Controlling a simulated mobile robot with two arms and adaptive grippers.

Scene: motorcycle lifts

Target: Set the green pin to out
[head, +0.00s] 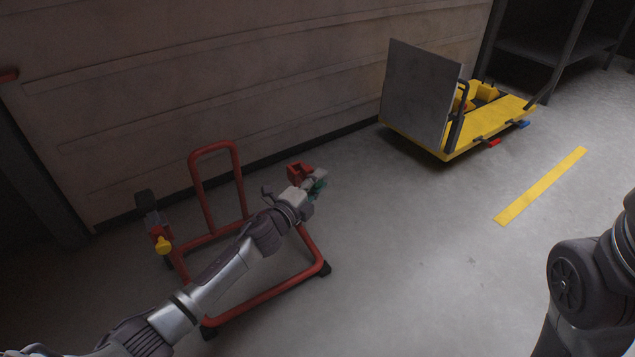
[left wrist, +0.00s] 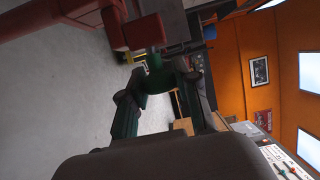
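The red floor stand (head: 275,294) stands on the floor at left in the head view. A red block (head: 299,171) sits at its right upright. The green pin (head: 319,187) shows only partly beside that block, behind my left gripper (head: 312,190). In the left wrist view, the green pin (left wrist: 158,80) sits just below the red block (left wrist: 146,31). It lies between the fingertips of my left gripper (left wrist: 166,82), which are close on both sides of it. I cannot tell whether they press on it. My right gripper is out of view.
A yellow knob (head: 163,245) is on the stand's left upright. A yellow platform lift (head: 490,123) with a grey upright panel (head: 420,92) stands at the back right. A wall (head: 200,80) runs close behind the stand. The floor around the yellow stripe (head: 541,186) is clear.

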